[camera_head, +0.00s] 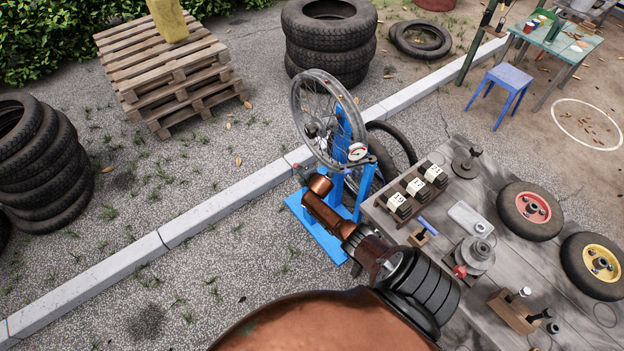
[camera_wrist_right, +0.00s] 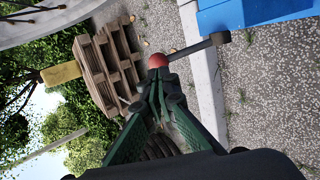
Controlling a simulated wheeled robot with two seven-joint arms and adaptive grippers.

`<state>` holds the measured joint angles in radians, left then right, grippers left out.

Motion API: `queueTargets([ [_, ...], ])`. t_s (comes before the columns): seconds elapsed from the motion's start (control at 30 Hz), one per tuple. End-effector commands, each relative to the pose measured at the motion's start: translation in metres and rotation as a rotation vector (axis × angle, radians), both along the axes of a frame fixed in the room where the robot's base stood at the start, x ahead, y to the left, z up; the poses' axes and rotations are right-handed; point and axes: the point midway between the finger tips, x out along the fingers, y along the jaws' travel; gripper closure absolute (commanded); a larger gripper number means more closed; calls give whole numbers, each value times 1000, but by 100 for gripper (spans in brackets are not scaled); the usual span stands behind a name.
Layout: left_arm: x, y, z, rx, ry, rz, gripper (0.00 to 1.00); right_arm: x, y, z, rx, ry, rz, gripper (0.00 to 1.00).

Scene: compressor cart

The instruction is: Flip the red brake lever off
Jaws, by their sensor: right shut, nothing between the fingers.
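The brake lever shows in the right wrist view as a dark grey arm ending in a red ball knob (camera_wrist_right: 158,61); its other end meets the blue stand (camera_wrist_right: 262,12). In the head view the blue stand (camera_head: 330,240) holds a spoked wheel (camera_head: 326,118), and a small red knob (camera_head: 296,166) shows at its left side. My right gripper (camera_wrist_right: 159,82) is shut and empty, with its green fingers' tips right at the knob. I cannot tell whether they touch it. In the head view my copper arm largely hides this gripper. My left gripper is not in view.
A wooden workbench (camera_head: 468,218) with counters, small tools and wheels stands right of the stand. A curb (camera_head: 215,215) runs behind the stand. Stacked tyres (camera_head: 328,40) and pallets (camera_head: 165,65) stand farther back. The gravel left of the stand is mostly clear.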

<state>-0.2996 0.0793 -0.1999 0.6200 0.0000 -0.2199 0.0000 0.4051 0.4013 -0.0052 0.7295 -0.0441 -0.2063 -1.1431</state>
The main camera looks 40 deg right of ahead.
Motion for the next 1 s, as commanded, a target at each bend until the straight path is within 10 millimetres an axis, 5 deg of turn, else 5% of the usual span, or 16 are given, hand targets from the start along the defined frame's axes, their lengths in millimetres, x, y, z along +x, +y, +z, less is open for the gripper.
queueTargets([
  [0.2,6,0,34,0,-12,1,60,-32,14,31,0,-2,5,100],
  [0.5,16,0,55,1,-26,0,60,-69,31,55,0,-1,9,100],
  [1.0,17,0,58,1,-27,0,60,-81,33,61,0,-1,6,100],
])
